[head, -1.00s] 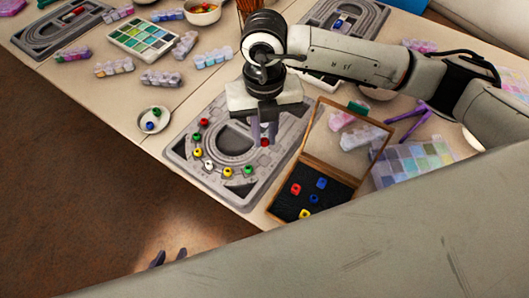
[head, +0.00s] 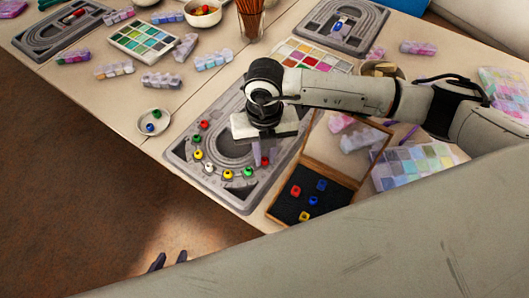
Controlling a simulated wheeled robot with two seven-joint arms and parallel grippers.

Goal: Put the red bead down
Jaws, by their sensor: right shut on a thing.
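My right gripper (head: 261,161) reaches in from the right and points down over the right part of the grey bead board (head: 185,155). It is shut on a small red bead (head: 265,162), which is mostly hidden by the fingers. I cannot tell whether this bead touches the board. A row of red, yellow, white and green beads curves along the board's left and front side, ending in a green bead (head: 249,171) just left of the gripper. My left gripper (head: 169,260) shows only its dark fingertips at the bottom; they are apart and empty, away from the table.
An open wooden box (head: 347,178) with red, blue and yellow beads on a black bed stands right of the board. A small white dish (head: 141,130) with a green and a blue bead is to the left. Paint trays and other boards lie farther back.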

